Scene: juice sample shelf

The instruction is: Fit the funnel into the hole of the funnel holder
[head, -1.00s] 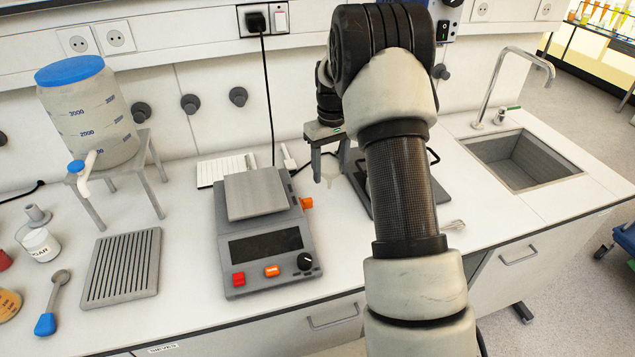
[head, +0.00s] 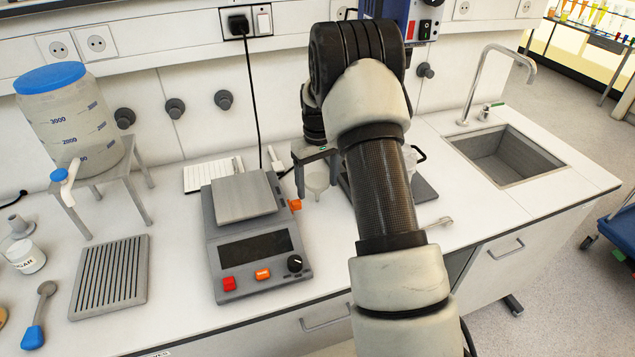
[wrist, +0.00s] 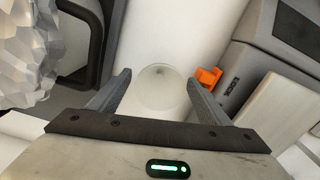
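The funnel (head: 317,183) is small, whitish and translucent. In the wrist view the funnel (wrist: 160,92) shows from above as a round, see-through rim, between the two grey fingers of my gripper (wrist: 161,78). The fingers are spread, with a narrow gap showing at each side of the rim. I cannot tell whether the funnel touches the counter. I cannot make out the funnel holder; my arm hides part of the counter.
The scale (head: 250,240) with its orange knob (wrist: 207,78) stands close beside the gripper. A dark base plate (head: 424,190) lies partly behind my arm. A jug (head: 72,120) on a stand, a slotted grey tray (head: 110,278) and a jar (head: 25,258) are left. The sink (head: 508,158) is right.

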